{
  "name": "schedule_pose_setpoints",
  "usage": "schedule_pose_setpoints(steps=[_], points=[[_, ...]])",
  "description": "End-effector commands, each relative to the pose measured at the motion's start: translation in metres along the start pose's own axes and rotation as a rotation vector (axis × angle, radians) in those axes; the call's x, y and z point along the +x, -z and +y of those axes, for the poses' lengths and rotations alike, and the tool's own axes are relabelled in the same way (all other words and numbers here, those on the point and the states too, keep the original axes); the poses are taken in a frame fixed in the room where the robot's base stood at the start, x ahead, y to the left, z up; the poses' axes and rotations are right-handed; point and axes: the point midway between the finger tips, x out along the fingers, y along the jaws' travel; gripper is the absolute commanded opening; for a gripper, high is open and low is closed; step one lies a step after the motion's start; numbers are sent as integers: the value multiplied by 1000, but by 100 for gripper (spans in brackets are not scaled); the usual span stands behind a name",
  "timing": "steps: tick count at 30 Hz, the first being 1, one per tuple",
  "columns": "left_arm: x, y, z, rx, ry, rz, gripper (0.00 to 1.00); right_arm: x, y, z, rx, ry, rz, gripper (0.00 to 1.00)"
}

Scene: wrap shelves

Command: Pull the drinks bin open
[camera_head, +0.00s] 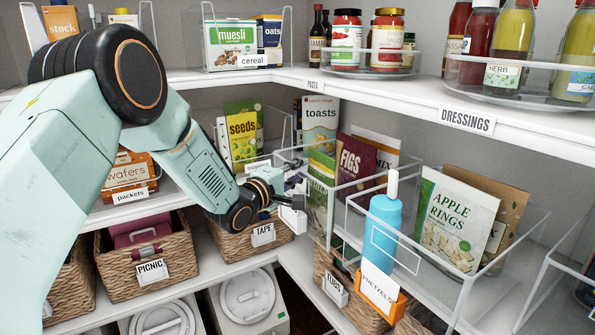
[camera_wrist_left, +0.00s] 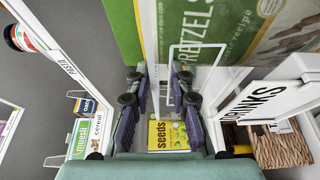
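A white plate lettered DRINKS (camera_wrist_left: 262,100) shows at the right in the wrist view. The clear bin near it holds a green pretzels pack (camera_wrist_left: 125,30). A thin pale rectangular handle outline (camera_wrist_left: 222,50) stands in front of that pack. My left gripper (camera_head: 298,198) reaches to the clear bin's front in the head view. The bin's front is partly hidden by the gripper in the head view. My right gripper is not in view.
Clear bins with figs (camera_head: 355,165) and apple rings (camera_head: 455,220) packs stand to the right. Wicker baskets (camera_head: 150,262) line the lower shelf. The DRESSINGS shelf edge (camera_head: 465,119) is above right.

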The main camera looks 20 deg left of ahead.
Motion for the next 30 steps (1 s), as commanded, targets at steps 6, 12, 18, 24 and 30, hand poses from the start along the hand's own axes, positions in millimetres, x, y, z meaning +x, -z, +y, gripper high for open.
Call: schedule_pose_setpoints(steps=[6, 12, 18, 24, 30], points=[[-1, 0, 0, 0, 0, 0, 40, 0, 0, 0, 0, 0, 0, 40], [-2, 0, 0, 0, 0, 0, 40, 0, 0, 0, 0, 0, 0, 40], [-11, 2, 1, -1, -1, 3, 40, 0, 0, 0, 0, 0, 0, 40], [-43, 2, 0, -5, 0, 4, 40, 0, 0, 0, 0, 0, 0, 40], [-80, 2, 1, -5, -1, 4, 40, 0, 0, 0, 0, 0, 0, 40]])
